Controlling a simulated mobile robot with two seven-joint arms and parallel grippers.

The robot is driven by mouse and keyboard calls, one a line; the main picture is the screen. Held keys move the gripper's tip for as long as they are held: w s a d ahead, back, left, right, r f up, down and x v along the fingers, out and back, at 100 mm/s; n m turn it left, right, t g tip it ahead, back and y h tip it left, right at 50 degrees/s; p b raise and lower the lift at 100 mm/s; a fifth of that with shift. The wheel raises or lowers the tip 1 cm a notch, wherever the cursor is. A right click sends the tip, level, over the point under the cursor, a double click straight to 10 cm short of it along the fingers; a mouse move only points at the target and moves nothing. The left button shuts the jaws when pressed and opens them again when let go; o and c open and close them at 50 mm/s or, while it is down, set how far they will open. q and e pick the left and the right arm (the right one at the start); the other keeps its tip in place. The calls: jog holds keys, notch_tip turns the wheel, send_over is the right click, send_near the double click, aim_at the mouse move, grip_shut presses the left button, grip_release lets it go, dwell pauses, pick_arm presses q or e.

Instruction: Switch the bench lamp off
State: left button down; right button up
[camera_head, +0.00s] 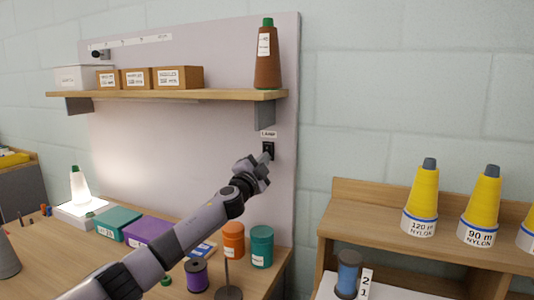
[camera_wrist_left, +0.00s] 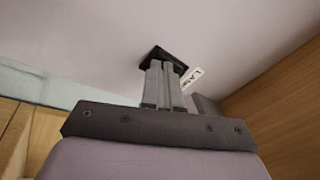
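The black lamp switch (camera_head: 268,149) is on the upright panel, under a small white label reading LAMP (camera_head: 268,134). My left gripper (camera_head: 266,158) is at the switch, its fingertips in front of the plate's lower part. In the left wrist view the two fingers (camera_wrist_left: 161,68) are together with nothing seen between them, and they point at the dark switch plate (camera_wrist_left: 178,59), partly covering it. I cannot tell whether they touch it or how the rocker sits. At the far left, a bright white cone (camera_head: 80,186) with a green top glows, and the panel beside it is lit. My right gripper is not in view.
A wooden shelf (camera_head: 180,95) with boxes and a brown cone (camera_head: 268,58) is above the switch. Teal and orange jars (camera_head: 233,240), a purple box (camera_head: 147,231) and a spool stand on the bench below my arm. Yellow cones (camera_head: 424,203) stand on the right rack.

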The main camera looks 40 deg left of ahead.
pick_arm(q)
jog(key=s+d+p, duration=0.1)
jog(key=s+d, duration=0.1)
jog(key=s, duration=0.4)
jog(key=shift+s, duration=0.35)
dwell(0.8)
